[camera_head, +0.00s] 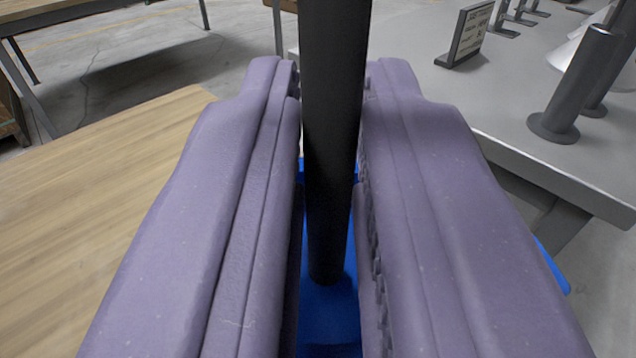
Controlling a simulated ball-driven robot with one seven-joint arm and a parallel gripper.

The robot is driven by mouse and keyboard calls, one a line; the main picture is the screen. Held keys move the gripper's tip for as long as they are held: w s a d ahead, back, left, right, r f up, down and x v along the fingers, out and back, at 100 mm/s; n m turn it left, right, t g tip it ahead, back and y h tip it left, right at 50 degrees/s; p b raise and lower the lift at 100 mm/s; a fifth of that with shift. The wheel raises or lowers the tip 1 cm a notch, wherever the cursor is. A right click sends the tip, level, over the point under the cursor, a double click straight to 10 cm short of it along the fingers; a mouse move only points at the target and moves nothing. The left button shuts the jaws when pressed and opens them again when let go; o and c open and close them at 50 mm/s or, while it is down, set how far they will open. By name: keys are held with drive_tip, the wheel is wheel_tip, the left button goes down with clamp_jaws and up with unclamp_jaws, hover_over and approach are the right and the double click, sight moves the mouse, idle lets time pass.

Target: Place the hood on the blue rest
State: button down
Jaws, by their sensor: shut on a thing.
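My gripper (332,90) fills the middle of the view with its two purple jaws. The jaws are shut on a black round post (333,150), which stands upright between them and runs out of the top of the picture. The post's lower end meets a blue surface (328,315) under the jaws. A blue edge (552,265) also shows beyond the right jaw. The jaws hide most of the blue part, so I cannot tell whether it is the hood or the rest, or what it stands on.
A wooden table top (110,220) lies at the left. At the right a grey table (500,105) carries a dark grey post on a round foot (578,85), another post behind it, white sloped shapes (575,48) and a small sign (468,32). Concrete floor shows between.

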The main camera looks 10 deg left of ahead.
drive_tip(key=shift+s+a+r, duration=0.15)
drive_tip(key=shift+s+r, duration=0.05)
drive_tip(key=shift+s, duration=0.1)
drive_tip(key=shift+f, duration=0.1)
drive_tip(key=c, duration=1.5)
unclamp_jaws()
drive_tip(key=shift+w+f, duration=0.1)
drive_tip(key=o, duration=0.4)
drive_tip(key=shift+r, duration=0.2)
drive_tip(key=s+d+p, duration=0.1)
drive_tip(key=s+p, duration=0.1)
drive_tip(key=s, duration=1)
drive_tip(key=shift+d, duration=0.25)
